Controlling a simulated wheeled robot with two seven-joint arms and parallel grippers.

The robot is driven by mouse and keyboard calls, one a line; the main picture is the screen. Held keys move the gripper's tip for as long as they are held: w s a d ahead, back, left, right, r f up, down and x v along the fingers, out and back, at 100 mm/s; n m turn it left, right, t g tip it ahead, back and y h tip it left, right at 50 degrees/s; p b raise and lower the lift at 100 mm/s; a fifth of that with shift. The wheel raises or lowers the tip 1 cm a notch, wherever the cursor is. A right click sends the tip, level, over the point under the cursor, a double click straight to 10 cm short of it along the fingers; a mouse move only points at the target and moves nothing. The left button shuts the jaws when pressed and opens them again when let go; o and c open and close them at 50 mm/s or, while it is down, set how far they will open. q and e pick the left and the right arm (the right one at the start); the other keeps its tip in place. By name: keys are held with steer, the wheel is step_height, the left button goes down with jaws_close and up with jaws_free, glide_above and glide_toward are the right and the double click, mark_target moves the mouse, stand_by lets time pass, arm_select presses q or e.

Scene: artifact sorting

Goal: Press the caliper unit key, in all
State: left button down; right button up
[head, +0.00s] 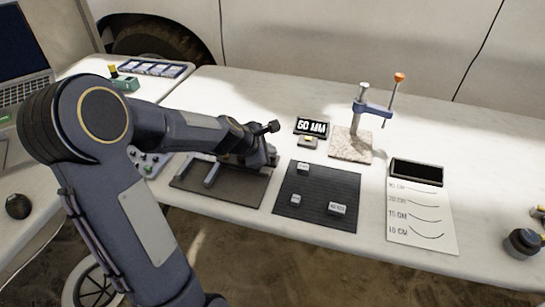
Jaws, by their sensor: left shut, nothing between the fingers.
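A small dark display (312,127) reading "60 MM" stands on the white table, and a small pale key block (308,142) with a yellowish top sits just in front of it. A measuring stand (370,108) with a blue-grey arm and an orange-tipped lever stands on a speckled stone plate (350,146) to the right. My left gripper (268,155) is shut and empty, over the far right part of a brown board (224,193), left of the key block and apart from it in the picture. Its fingertips are partly hidden by my wrist. My right gripper is not in view.
A black mat (317,214) with three small labelled blocks lies in front of the display. A sheet (425,222) with lines and centimetre labels lies at the right, below a dark tray (416,172). A laptop (22,85) is at the left. The table behind the stand is clear.

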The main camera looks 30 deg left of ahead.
arm_select(q)
steer(key=shift+s+f+b, duration=0.35)
steer(key=shift+f+b, duration=0.3)
steer(key=shift+f, duration=0.2)
stand_by(0.8)
steer(key=shift+w+r+p, duration=0.1)
steer(key=shift+r+p, duration=0.25)
steer(key=shift+p, duration=0.1)
steer(key=shift+r+p, duration=0.45)
step_height(320, 180, up, 5)
steer(key=p, duration=0.4)
steer(key=shift+w, duration=0.1)
steer(key=shift+f, duration=0.1)
